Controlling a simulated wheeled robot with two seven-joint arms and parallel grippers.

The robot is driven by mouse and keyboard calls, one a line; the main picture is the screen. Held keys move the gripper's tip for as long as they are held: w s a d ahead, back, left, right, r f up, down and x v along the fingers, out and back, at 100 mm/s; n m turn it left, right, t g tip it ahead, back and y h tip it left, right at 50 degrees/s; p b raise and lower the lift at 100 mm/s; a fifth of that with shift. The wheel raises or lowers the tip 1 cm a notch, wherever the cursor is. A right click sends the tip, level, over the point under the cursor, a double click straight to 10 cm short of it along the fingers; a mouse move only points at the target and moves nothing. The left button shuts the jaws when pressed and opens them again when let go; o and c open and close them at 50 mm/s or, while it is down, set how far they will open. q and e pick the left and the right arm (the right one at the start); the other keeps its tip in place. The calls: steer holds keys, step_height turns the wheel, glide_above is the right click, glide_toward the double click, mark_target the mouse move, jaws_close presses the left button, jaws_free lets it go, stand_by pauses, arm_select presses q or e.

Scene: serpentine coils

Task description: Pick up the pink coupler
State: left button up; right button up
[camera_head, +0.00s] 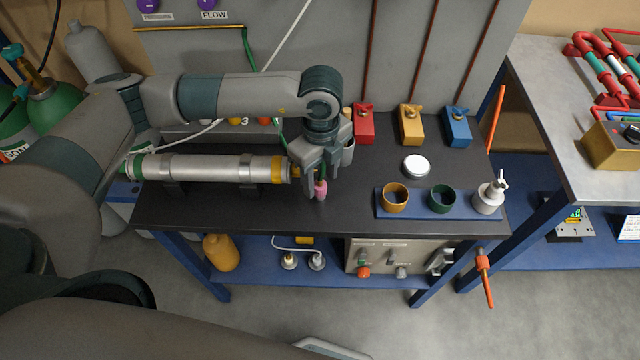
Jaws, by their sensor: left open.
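The pink coupler (320,189) is small and stands on the black bench top, close to the right end of a long metal tube (215,169). My left gripper (316,190) points down right at the coupler, with its fingers around or just beside it. The fingers are open, and they hide part of the coupler. Whether they touch it cannot be told. My right gripper is not in view.
A blue tray (412,214) with an orange cup, a green cup and a white bottle sits at the bench's front right. Red (364,125), yellow (411,128) and blue (457,126) blocks stand behind. A white round lid (416,166) lies between.

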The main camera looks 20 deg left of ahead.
arm_select(q)
steer(key=shift+s+f, duration=0.1)
steer(key=shift+f, duration=1)
jaws_close()
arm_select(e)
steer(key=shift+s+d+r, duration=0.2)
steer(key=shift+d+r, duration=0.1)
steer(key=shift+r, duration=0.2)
